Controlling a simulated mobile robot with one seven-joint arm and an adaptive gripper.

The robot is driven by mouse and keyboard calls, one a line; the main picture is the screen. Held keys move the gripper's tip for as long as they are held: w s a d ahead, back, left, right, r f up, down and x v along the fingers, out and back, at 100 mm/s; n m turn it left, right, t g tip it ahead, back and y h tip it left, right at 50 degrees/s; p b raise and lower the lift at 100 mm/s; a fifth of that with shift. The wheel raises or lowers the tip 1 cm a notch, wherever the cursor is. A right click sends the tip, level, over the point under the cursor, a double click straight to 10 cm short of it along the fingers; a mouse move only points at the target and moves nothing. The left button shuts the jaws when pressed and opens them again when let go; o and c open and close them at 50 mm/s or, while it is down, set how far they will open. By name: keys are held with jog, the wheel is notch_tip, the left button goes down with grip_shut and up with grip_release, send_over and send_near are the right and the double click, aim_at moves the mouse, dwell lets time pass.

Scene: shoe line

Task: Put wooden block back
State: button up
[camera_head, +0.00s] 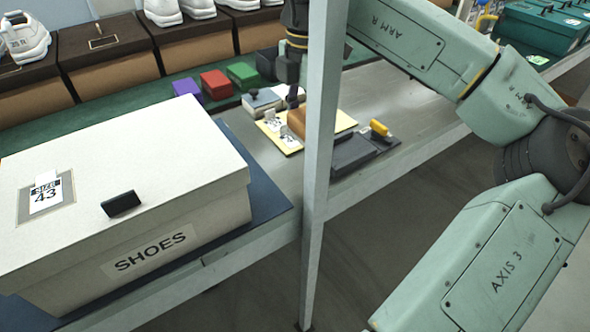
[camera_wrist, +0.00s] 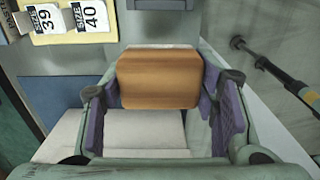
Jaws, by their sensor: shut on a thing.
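The wooden block (camera_wrist: 158,80) is light brown with rounded edges. In the wrist view it sits between the two purple-padded fingers of my gripper (camera_wrist: 162,95), which is shut on it. In the head view the brown block (camera_head: 297,122) shows just left of the grey post, over the work area of the bench. My gripper (camera_head: 292,98) is above it there, partly hidden by the post. I cannot tell whether the block touches the surface below.
A grey post (camera_head: 322,130) stands in front of my gripper. A large shoe box (camera_head: 120,190) is at the left. Purple (camera_head: 187,89), red (camera_head: 216,84) and green (camera_head: 243,75) blocks sit behind. A yellow board (camera_head: 277,136) with size tags and a dark tray (camera_head: 352,153) are nearby.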

aim_at(304, 175)
notch_tip(304, 175, down, 10)
jog(key=b, duration=0.6)
jog(key=shift+r, duration=0.1)
jog(key=shift+f+b, duration=0.3)
jog(key=shift+b, duration=0.05)
jog(key=o, duration=1)
jog(key=shift+r, duration=0.1)
notch_tip(304, 175, up, 12)
jog(key=p, duration=0.8)
jog(key=shift+r+p, duration=0.2)
jog(key=shift+p, duration=0.15)
jog(key=shift+d, duration=0.15)
